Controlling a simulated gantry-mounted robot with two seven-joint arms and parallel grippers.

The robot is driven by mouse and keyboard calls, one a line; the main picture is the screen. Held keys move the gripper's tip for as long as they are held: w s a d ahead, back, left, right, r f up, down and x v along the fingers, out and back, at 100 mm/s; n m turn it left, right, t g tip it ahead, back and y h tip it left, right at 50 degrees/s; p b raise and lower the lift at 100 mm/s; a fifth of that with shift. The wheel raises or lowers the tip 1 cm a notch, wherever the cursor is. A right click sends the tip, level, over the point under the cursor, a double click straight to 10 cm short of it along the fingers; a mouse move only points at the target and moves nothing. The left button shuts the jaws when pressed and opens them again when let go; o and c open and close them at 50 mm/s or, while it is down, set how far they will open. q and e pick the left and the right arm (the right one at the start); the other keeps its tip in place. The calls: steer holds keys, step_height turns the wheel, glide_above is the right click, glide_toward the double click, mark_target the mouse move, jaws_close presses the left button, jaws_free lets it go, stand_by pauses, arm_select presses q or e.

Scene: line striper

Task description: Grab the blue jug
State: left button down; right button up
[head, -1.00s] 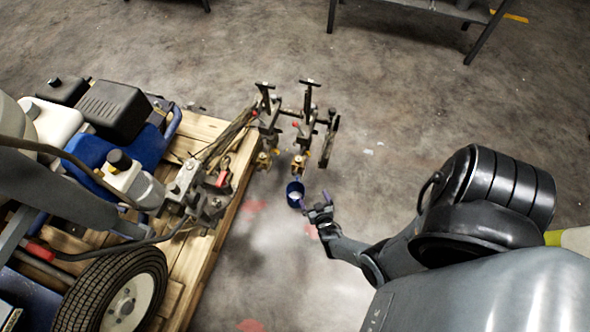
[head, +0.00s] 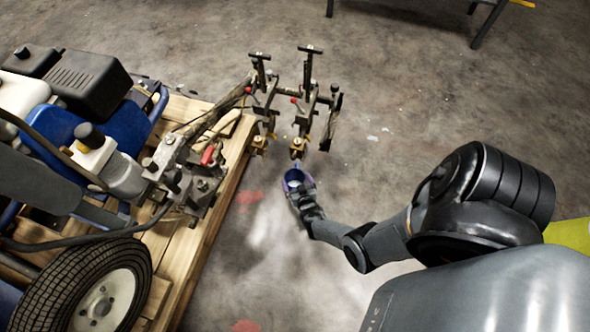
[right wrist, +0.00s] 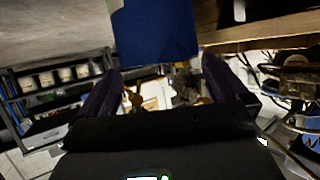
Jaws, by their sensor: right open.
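The blue jug (head: 293,181) is a small open-topped container with a pale inside, below the striper's front brackets in the head view. In the right wrist view its blue side (right wrist: 155,32) fills the top middle. My right gripper (head: 300,188) is at the jug, its open fingers on either side of it in the head view. In the right wrist view the two dark purple fingers (right wrist: 162,72) stand apart, with the jug's lower edge between their tips. I cannot tell if they touch it. My left gripper is not in view.
The line striper (head: 100,130) stands on a wooden pallet (head: 206,235) at the left. Its metal brackets (head: 300,100) reach out just above the jug in the picture. Open concrete floor lies to the right. A shelf (right wrist: 50,90) shows in the right wrist view.

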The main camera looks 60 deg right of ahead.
mark_target(292, 171)
steer(key=b+x, duration=0.2)
steer(key=f+b+x, duration=0.1)
steer(key=x, duration=0.1)
steer(key=shift+w+d+f+b, duration=0.1)
steer(key=shift+b, duration=0.25)
steer(key=shift+w+d, duration=0.3)
steer(key=shift+a, duration=0.1)
steer(key=shift+c, duration=1.3)
steer(key=shift+s, duration=0.1)
steer(key=c, duration=1)
steer(key=shift+c, duration=0.7)
steer(key=shift+r, duration=0.25)
